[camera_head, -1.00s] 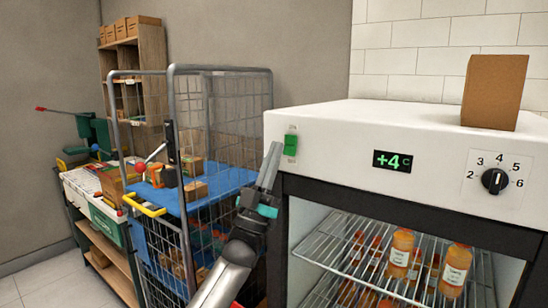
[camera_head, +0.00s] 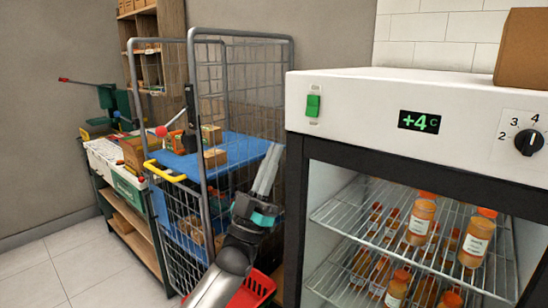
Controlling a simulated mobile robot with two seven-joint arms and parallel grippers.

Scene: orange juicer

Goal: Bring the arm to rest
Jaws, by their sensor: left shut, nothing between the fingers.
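My left gripper (camera_head: 271,165) is shut and empty. Its arm comes up from the bottom of the view, and the fingers point upward. It is in front of the wire cage trolley (camera_head: 196,100), just left of the white fridge (camera_head: 350,92). The fridge's interior shows, with orange-capped bottles (camera_head: 421,217) on wire shelves. My right gripper is not in view.
The trolley has a blue shelf (camera_head: 235,148) with small boxes and a yellow handle (camera_head: 165,171). A red basket (camera_head: 254,290) is low beside my arm. A cardboard box (camera_head: 522,50) stands on the fridge. A bench (camera_head: 130,222) is at the left, with open tiled floor (camera_head: 75,262) before it.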

